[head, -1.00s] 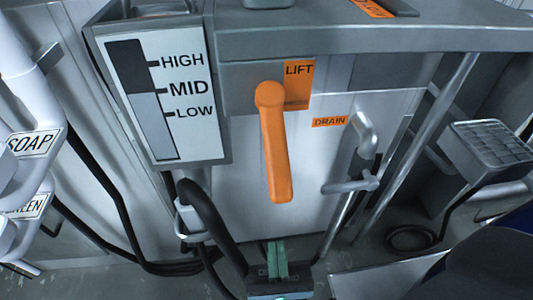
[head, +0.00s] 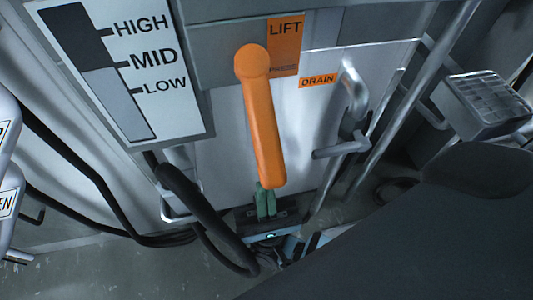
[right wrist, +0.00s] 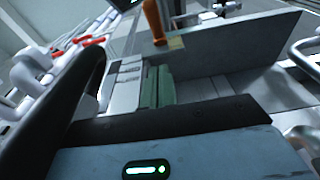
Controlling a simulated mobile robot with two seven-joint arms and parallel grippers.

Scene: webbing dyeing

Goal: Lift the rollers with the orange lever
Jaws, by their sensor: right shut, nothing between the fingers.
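The orange lever (head: 262,125) hangs down from its round pivot on the grey machine front, beside the orange LIFT label (head: 285,45). Its lower end points down and slightly right. My right gripper (head: 265,198) has green fingers, shut and empty, right below the lever's lower end. I cannot tell whether the fingertips touch the lever. In the right wrist view the green fingers (right wrist: 157,88) are together, with part of the orange lever (right wrist: 154,22) beyond them. The rollers are not recognisable in view. My left gripper is not in view.
A HIGH/MID/LOW gauge (head: 125,65) is left of the lever. A metal drain handle (head: 352,105) with an orange DRAIN label (head: 317,81) is to its right. A grey box with a gridded top (head: 488,95) stands farther right. White labelled pipes are at the left edge.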

